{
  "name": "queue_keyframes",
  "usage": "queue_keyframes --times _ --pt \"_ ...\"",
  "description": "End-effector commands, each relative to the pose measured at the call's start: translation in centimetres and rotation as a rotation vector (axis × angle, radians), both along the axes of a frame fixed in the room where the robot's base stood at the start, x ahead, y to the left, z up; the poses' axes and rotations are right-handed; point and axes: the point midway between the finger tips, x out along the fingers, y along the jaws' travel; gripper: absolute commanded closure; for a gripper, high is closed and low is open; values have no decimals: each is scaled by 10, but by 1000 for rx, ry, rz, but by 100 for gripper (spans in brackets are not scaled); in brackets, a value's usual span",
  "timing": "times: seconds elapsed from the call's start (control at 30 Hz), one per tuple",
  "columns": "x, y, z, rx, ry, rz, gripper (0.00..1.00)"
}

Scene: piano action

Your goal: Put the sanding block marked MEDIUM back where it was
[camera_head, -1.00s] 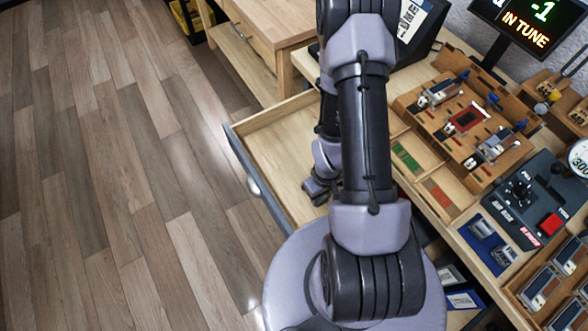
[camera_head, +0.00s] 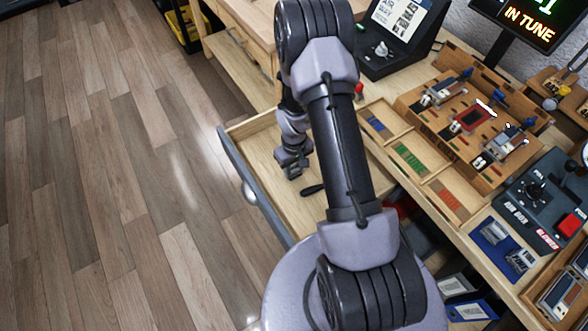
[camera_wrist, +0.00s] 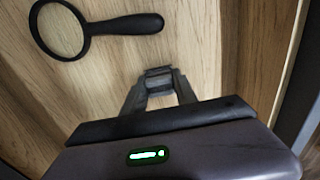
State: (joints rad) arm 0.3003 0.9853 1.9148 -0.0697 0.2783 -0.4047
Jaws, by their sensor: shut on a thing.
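My gripper (camera_head: 293,168) points down inside the open wooden drawer (camera_head: 268,150). In the wrist view my gripper (camera_wrist: 158,84) is shut on a small grey block (camera_wrist: 158,71), gripped between the two fingertips. No marking on the block can be read, so I cannot confirm MEDIUM. The block is over the drawer's bare wooden floor (camera_wrist: 205,50); I cannot tell whether it touches it. In the head view the block is too small and dark to make out clearly.
A black magnifying glass (camera_wrist: 125,24) lies in the drawer beside the gripper; its handle (camera_head: 313,189) shows in the head view. The drawer's side wall is at the right in the wrist view. A compartment tray (camera_head: 400,150) and wooden fixture (camera_head: 450,135) stand on the bench.

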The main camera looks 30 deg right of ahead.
Motion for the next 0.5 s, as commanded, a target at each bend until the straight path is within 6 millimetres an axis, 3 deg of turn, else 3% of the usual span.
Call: queue_keyframes --times 0.1,0.13,0.2,0.5 --pt "0 0 -5 0 0 0 100" --pt "0 0 -3 0 0 0 60" --pt "0 0 -3 0 0 0 46" --pt "0 0 4 0 0 0 44"
